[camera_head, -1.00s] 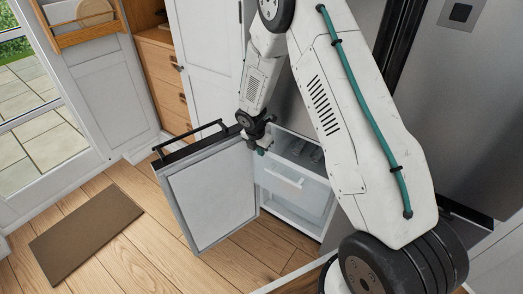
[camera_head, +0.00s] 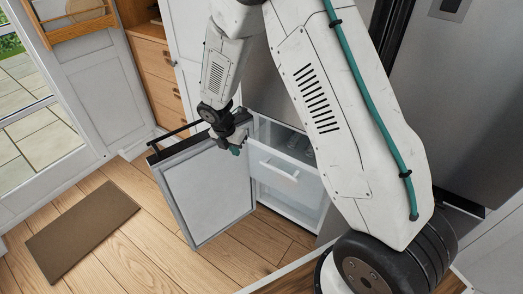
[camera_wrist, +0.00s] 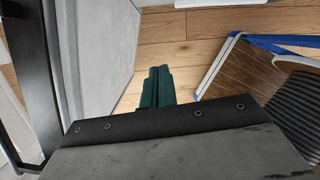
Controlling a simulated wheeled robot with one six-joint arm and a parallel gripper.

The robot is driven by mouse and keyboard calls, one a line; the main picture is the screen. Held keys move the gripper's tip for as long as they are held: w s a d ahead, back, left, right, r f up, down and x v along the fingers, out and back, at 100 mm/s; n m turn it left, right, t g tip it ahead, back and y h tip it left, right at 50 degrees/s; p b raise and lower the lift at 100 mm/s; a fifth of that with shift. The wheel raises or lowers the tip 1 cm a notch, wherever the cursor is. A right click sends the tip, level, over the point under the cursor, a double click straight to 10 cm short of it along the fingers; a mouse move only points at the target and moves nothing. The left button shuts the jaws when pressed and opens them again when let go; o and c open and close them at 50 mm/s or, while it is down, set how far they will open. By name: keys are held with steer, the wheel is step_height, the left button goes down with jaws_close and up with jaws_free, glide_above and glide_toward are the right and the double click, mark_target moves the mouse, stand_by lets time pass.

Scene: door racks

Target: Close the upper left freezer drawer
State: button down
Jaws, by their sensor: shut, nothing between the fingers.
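The upper left freezer drawer (camera_head: 285,176) is a pale front with a white bar handle, behind the open freezer door (camera_head: 205,190). Its open top shows, with clear shapes inside, so it looks pulled out somewhat. My gripper (camera_head: 237,150) is shut and empty, with teal fingers. It hangs over the top of the open door near its hinge side, left of the drawer handle and apart from it. In the wrist view, my closed fingers (camera_wrist: 157,87) point down at the floor beside the door's inner panel (camera_wrist: 97,45). The drawer cannot be made out in the wrist view.
The freezer door stands swung out to the left, with a dark bar handle (camera_head: 172,139). Wooden drawers (camera_head: 160,83) and a white cabinet stand behind it. A brown mat (camera_head: 83,228) lies on the wooden floor at left. Open floor lies between mat and door.

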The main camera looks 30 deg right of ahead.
steer(key=s+a+f+n+g+h, duration=0.1)
steer(key=s+a+f+n+h, duration=0.1)
steer(key=s+f+n+h, duration=0.5)
steer(key=n+t+h, duration=0.3)
steer(key=n+t, duration=0.4)
steer(key=n, duration=0.2)
glide_toward(274, 153)
steer(key=x, duration=0.6)
steer(key=shift+w+d+f, duration=0.15)
steer(key=shift+d+f, duration=0.05)
